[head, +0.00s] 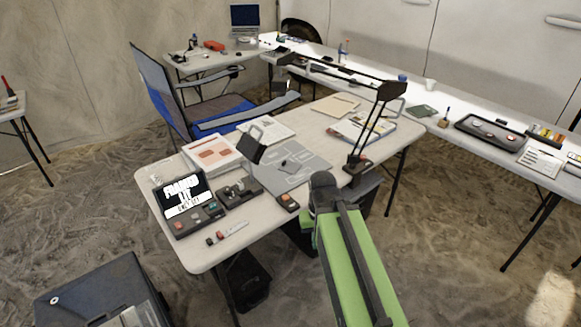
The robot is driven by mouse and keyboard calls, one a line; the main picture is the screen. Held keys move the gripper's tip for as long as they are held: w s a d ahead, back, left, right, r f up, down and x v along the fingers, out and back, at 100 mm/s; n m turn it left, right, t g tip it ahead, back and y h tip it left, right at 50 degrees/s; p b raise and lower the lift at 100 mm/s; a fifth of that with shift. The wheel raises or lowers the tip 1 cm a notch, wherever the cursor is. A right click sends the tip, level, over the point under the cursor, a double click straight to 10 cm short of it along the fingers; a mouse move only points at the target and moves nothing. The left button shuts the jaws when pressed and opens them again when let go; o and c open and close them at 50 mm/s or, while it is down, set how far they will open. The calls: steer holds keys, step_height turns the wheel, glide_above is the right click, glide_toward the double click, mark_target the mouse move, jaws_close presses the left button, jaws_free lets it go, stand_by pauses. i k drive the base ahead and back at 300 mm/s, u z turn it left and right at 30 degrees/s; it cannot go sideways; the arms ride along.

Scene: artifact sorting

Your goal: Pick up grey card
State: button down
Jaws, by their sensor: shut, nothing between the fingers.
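A flat grey sheet (312,176) with pale outlines lies on the near white table (215,256), left of my arm's dark joint. A small dark object rests on it. A smaller dark grey-green card (423,111) lies on the long table at the right. I cannot tell which of these is the grey card. My green arm reaches up from the bottom of the head view to a dark rounded joint by the near table's right edge. My gripper's fingers do not show.
A dark case (98,292) is at lower left. Sandy floor is open at lower right.

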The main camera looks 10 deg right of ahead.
mark_target(290, 167)
steer(key=i, duration=0.95)
steer(key=u, duration=1.75)
steer(key=k, duration=0.6)
steer(key=z, duration=0.05)
